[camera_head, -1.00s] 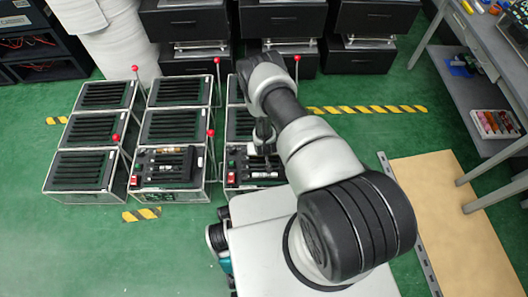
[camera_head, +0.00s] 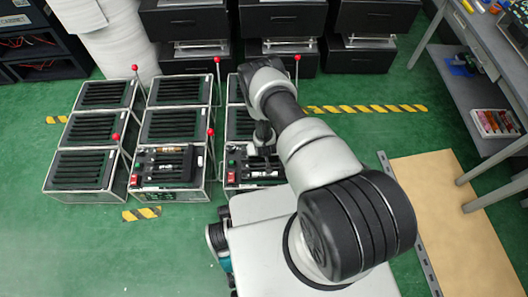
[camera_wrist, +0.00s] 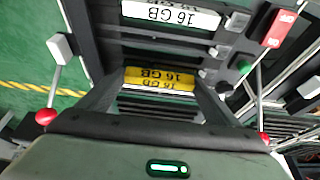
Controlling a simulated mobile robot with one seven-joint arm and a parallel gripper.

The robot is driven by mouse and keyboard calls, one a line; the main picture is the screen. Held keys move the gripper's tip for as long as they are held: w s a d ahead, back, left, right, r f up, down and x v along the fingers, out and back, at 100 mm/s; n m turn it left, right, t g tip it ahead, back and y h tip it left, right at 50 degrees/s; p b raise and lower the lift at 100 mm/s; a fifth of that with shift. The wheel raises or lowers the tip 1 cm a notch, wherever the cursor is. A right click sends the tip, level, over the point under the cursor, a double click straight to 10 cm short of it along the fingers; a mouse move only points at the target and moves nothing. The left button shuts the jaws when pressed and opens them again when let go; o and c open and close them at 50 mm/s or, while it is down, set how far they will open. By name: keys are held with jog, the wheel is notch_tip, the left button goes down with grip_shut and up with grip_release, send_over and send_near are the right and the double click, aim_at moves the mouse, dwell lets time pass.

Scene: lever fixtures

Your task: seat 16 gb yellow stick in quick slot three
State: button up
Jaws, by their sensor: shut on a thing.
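In the wrist view a yellow stick (camera_wrist: 160,80) labelled "16 GB" lies between the two fingers of my gripper (camera_wrist: 158,92), which is shut on it. The stick runs crosswise above a dark slotted panel; whether it touches a slot is not clear. A white stick (camera_wrist: 172,15) labelled "16 GB" lies beyond it. In the head view my gripper (camera_head: 264,140) is over the front of the right-hand fixture (camera_head: 255,185). My arm partly hides that fixture, and I cannot make out the yellow stick there. Slot numbers are not readable.
A red OFF switch (camera_wrist: 281,28) and a green button (camera_wrist: 243,65) sit right of the sticks. Red-knobbed levers (camera_wrist: 46,117) flank my gripper. In the head view, more slotted fixtures (camera_head: 72,189) stand left, black boxes (camera_head: 190,22) behind. Green floor is open at left.

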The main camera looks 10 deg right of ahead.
jog(key=shift+f, duration=0.55)
jog(key=shift+f, duration=0.3)
jog(key=shift+f, duration=0.1)
jog(key=o, duration=0.9)
jog(key=shift+o, duration=0.2)
jog(key=p+v, duration=0.6)
jog(key=v, duration=1.1)
jog(key=shift+r, duration=0.3)
